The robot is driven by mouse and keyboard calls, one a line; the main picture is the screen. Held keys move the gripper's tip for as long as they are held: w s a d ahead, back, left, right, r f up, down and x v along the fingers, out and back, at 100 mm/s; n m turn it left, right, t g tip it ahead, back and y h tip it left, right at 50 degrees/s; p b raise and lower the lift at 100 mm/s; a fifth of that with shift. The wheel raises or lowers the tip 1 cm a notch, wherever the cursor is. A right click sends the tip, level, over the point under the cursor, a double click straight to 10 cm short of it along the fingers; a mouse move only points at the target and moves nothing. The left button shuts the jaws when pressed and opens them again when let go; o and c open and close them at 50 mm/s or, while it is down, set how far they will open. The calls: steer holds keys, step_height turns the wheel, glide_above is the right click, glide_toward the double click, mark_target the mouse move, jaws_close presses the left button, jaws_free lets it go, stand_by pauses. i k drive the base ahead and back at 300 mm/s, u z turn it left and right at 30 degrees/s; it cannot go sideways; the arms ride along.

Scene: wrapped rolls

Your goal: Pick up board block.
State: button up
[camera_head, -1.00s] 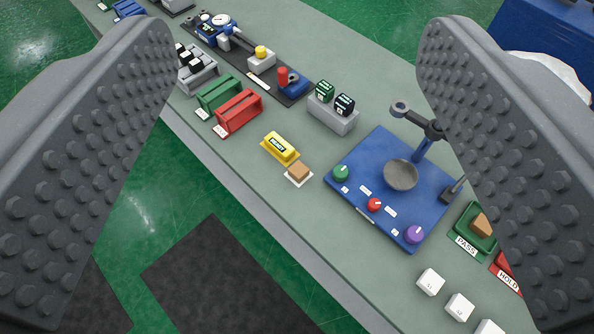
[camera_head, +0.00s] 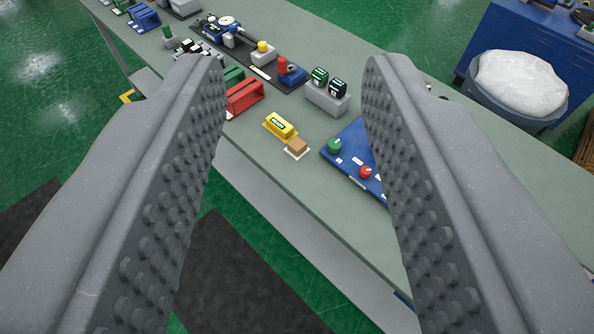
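A small brown block (camera_head: 297,146), which looks like the board block, sits on a white square on the grey-green bench. A yellow labelled block (camera_head: 280,126) lies beside it, just up and left. My gripper (camera_head: 291,75) is open, with nothing between its two studded grey fingers. In the picture, the brown block shows between the fingers, with the bench beyond and below them; it is apart from both. The right finger hides much of the blue panel.
A blue panel (camera_head: 345,158) with coloured knobs stands right of the brown block. A red slotted holder (camera_head: 243,96) and a grey stand (camera_head: 327,99) with two dark cubes are farther back. A white-filled bin (camera_head: 520,85) stands beyond the bench.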

mark_target(296, 146)
steer(key=u, duration=0.55)
steer(key=i, duration=1.2)
steer(key=z, duration=0.35)
